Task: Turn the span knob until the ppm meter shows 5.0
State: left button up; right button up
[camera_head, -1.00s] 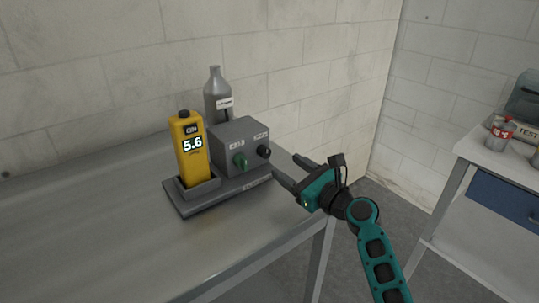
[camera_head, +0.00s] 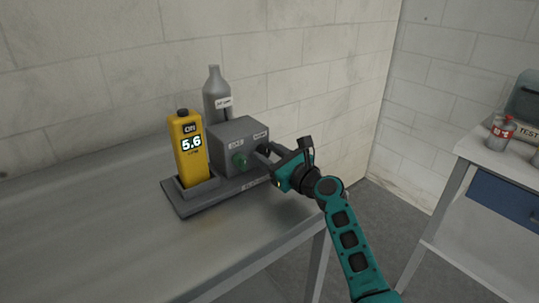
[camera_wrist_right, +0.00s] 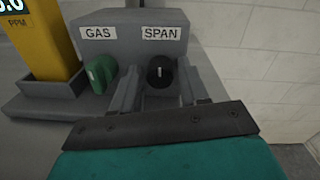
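The yellow ppm meter (camera_head: 188,158) stands upright in its holder on the table and reads 5.6 in the head view. The grey box (camera_head: 228,132) beside it has a green gas knob (camera_wrist_right: 101,74) and a black span knob (camera_wrist_right: 160,71) on its front. My right gripper (camera_head: 266,158) is at the front of the box. In the right wrist view its open fingers (camera_wrist_right: 160,88) stand left and right of the span knob, with visible gaps on both sides. My left gripper is not in view.
A grey gas bottle (camera_head: 215,95) stands behind the box. The meter and box share a grey base plate (camera_head: 185,206) on a metal table (camera_head: 90,235). The green knob is close to the left finger. A second table with a can (camera_head: 500,133) is at the right.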

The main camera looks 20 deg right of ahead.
jog(key=c, duration=0.7)
jog(key=shift+c, duration=0.2)
jog(key=shift+n, duration=0.3)
jog(key=n, duration=0.4)
jog(key=shift+f+n, duration=0.1)
jog(key=shift+n, duration=2.2)
jog(key=o, duration=1.1)
jog(key=shift+c, duration=0.2)
jog(key=shift+s, duration=0.1)
